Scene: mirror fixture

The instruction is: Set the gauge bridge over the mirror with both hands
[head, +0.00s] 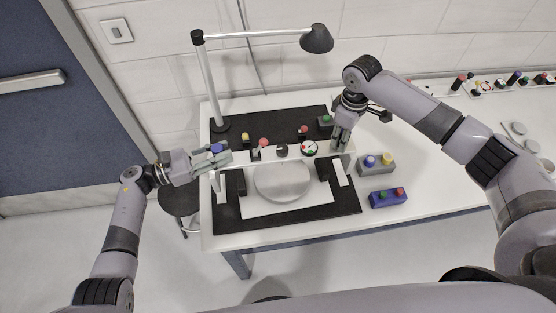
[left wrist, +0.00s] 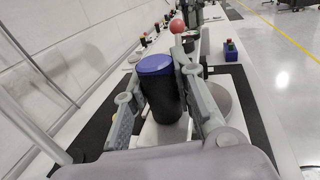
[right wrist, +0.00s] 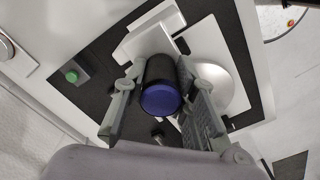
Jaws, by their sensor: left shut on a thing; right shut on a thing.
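The gauge bridge (head: 270,157) is a white beam with a round dial (head: 309,148) and knobs along it. In the head view it crosses just behind the round grey mirror (head: 283,181), which lies on a white plate; whether its feet touch down I cannot tell. My left gripper (head: 224,158) is shut on the bridge's left handle, a black post with a blue cap (left wrist: 155,65). My right gripper (head: 341,143) is shut on the right handle, also black with a blue cap (right wrist: 160,100). The mirror also shows partly in the right wrist view (right wrist: 215,80).
A black mat (head: 290,219) lies under the fixture, with dark blocks (head: 323,169) beside the mirror. A desk lamp (head: 317,39) arches behind. A grey button box (head: 376,164) and a blue one (head: 387,198) stand to the right. The front table edge is clear.

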